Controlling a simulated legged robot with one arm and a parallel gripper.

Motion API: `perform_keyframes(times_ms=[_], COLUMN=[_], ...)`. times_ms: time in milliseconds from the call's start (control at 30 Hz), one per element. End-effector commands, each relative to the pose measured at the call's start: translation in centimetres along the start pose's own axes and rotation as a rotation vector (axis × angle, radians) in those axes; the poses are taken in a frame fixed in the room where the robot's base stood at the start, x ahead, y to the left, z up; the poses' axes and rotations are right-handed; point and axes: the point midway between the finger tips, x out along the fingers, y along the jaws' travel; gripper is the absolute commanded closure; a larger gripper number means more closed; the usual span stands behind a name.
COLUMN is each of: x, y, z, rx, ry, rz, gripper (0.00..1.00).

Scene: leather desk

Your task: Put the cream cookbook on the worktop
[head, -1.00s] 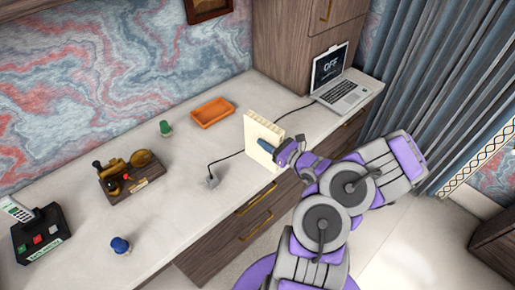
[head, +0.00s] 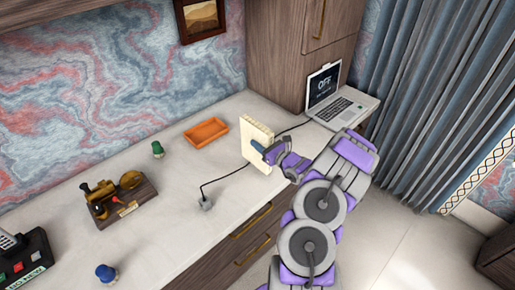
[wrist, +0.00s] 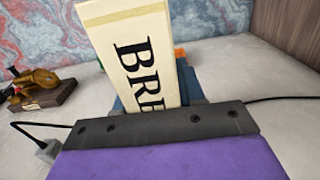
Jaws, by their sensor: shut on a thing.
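The cream cookbook (head: 258,143) is upright at the front part of the pale worktop (head: 175,206). In the wrist view the cookbook (wrist: 133,58) shows its cream cover edge with large black letters, "BRE" visible, and leans slightly. My gripper (head: 259,147) is shut on the cookbook from the front right side. The cookbook's lower edge looks at or very near the worktop surface; I cannot tell whether it touches. The gripper body hides its lower part in the wrist view.
An orange tray (head: 206,132) lies behind and left of the cookbook. A laptop (head: 341,104) stands at right, with a black cable and grey plug (head: 206,203) nearby. A green-topped item (head: 158,149), a brass device (head: 117,194) and a blue knob (head: 106,273) are left. Worktop between is clear.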

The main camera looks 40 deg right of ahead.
Motion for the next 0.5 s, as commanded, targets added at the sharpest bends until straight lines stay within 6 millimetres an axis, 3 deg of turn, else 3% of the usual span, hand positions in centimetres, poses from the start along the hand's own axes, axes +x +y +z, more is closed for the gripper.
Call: perform_keyframes(times_ms=[300, 500], x=[2.5, 2.4], y=[-0.3, -0.6], z=[0.0, -2.9], rx=[-0.007, -0.001], ry=[-0.003, -0.003], rz=[0.002, 0.001], gripper=[1.0, 1.0])
